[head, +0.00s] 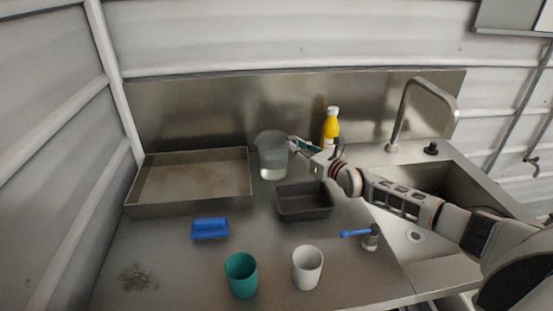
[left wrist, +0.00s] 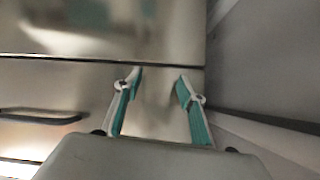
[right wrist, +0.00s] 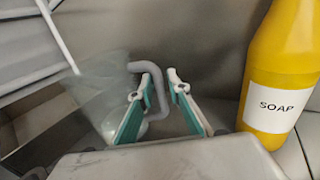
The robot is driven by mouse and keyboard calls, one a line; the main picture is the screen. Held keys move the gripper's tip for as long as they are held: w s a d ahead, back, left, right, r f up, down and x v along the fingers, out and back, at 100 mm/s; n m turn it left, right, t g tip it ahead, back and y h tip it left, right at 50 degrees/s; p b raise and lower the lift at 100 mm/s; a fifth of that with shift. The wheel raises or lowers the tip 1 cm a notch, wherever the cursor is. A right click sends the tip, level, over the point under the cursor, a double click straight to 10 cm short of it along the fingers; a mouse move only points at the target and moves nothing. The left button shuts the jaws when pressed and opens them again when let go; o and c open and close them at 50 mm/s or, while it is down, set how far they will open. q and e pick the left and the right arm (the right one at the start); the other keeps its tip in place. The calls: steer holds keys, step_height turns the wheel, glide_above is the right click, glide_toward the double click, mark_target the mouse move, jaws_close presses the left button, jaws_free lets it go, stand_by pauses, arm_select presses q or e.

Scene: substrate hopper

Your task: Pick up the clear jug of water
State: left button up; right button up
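The clear jug (head: 272,156) with water in its lower part stands at the back of the counter, right of the large tray. Its handle faces right. My right gripper (head: 295,145) reaches it from the right. In the right wrist view the grey handle (right wrist: 160,88) of the jug (right wrist: 100,95) passes between the fingers of my right gripper (right wrist: 161,78). The fingers are drawn in close on the handle, though contact is hard to see. My left gripper (left wrist: 158,80) is open and empty in the left wrist view, and out of the head view.
A yellow soap bottle (head: 331,127) stands close right of my right gripper. A dark small tray (head: 303,208) lies in front of the jug; a large metal tray (head: 150,207) is left. A blue brush (head: 210,229), teal cup (head: 241,275) and white cup (head: 307,268) are nearer.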

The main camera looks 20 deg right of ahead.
jaws_close()
steer(key=shift+r, duration=0.1)
steer(key=shift+r, duration=0.1)
